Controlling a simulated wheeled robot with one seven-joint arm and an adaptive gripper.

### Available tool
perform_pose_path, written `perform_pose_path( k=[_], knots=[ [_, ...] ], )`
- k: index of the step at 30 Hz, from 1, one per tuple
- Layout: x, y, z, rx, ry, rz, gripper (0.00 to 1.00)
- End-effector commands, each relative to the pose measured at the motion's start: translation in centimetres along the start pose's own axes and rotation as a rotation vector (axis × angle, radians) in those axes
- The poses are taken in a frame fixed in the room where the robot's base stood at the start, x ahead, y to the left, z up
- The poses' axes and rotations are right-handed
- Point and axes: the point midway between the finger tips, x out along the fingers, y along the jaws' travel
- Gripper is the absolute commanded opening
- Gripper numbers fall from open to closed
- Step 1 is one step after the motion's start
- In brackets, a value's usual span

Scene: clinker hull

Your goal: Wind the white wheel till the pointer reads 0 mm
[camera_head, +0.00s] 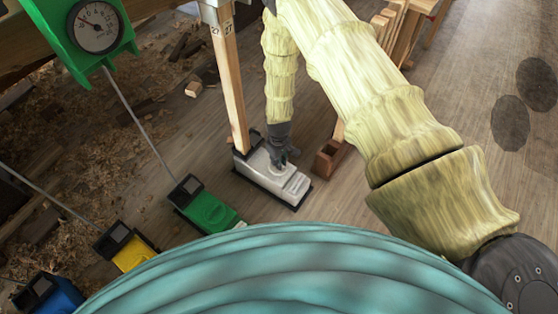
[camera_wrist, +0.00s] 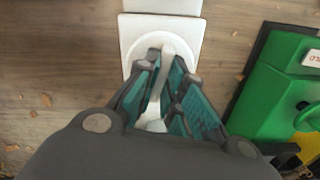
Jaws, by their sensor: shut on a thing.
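The white unit (camera_head: 272,178) stands on the plank floor in the head view, at the foot of a wooden post. Its white wheel (camera_wrist: 166,50) shows in the wrist view, partly hidden by my fingers. My gripper (camera_head: 282,160) points down onto the top of the white unit. In the wrist view my gripper (camera_wrist: 158,98) has its teal-lined fingers on either side of a pale bar or handle on the wheel, shut on it. A round dial with a pointer (camera_head: 96,27) sits in a green housing at the upper left; its figures are too small to read surely.
A green unit (camera_head: 208,208), a yellow unit (camera_head: 128,247) and a blue unit (camera_head: 50,295) stand in a row to the lower left. The wooden post (camera_head: 229,85) rises beside the white unit. A small wooden box (camera_head: 328,160) lies to its right. Open floor lies further right.

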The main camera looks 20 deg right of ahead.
Motion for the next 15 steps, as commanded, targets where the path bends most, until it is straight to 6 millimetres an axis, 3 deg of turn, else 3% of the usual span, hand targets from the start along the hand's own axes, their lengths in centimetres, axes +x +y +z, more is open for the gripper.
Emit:
perform_pose_path(
  k=[1, 2, 5, 15],
  knots=[
    [-0.10, 0.22, -0.23, 0.001, 0.005, 0.003, 0.00],
    [-0.10, 0.22, -0.24, 0.001, 0.005, 0.003, 0.16],
    [-0.09, 0.17, -0.20, 0.000, 0.004, 0.003, 0.32],
    [-0.19, 0.05, -0.11, -0.001, 0.002, 0.001, 0.32]
  ],
)
